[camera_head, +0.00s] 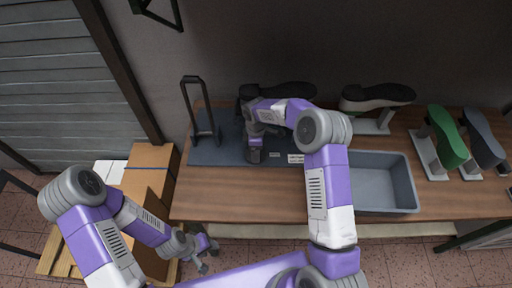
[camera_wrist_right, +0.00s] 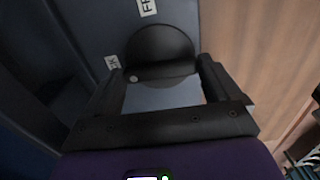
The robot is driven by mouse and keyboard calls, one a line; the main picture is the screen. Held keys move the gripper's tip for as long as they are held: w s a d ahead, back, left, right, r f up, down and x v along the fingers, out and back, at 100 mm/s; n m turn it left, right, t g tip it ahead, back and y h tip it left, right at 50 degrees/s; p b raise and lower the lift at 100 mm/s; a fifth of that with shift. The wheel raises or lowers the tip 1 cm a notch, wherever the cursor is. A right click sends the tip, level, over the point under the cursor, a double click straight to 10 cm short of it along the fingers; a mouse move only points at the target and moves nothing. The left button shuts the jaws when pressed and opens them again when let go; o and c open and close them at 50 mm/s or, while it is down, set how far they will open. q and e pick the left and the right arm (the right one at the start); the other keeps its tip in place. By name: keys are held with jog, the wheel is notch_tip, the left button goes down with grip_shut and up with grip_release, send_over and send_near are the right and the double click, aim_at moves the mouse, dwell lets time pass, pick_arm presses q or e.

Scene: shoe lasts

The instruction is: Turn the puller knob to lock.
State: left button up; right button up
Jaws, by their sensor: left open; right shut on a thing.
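The puller knob (camera_wrist_right: 160,45) is a round dark disc with a small pale dot near its lower left edge in the right wrist view. My right gripper (camera_wrist_right: 165,68) has a finger on each side of the knob and is shut on it. In the head view my right gripper (camera_head: 255,152) is over the blue-grey base plate (camera_head: 215,152), and it hides most of the knob. White labels (camera_head: 296,158) lie beside it; one partly reads "FR", another ends in "CK". My left gripper (camera_head: 204,252) is open and empty, low in front of the table's left end.
A dark shoe last (camera_head: 285,90) is behind my right gripper, and a black upright frame (camera_head: 187,98) stands at the plate's left. A grey bin (camera_head: 402,185) is to the right. Green (camera_head: 447,135) and other lasts stand farther right. Cardboard boxes (camera_head: 150,165) are left of the table.

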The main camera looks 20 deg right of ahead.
jog(key=shift+r+n, duration=0.1)
jog(key=shift+n, duration=0.2)
jog(key=o, duration=0.8)
jog(key=shift+c, duration=0.2)
jog(key=shift+r+p, duration=0.3)
jog(key=shift+r, duration=3.5)
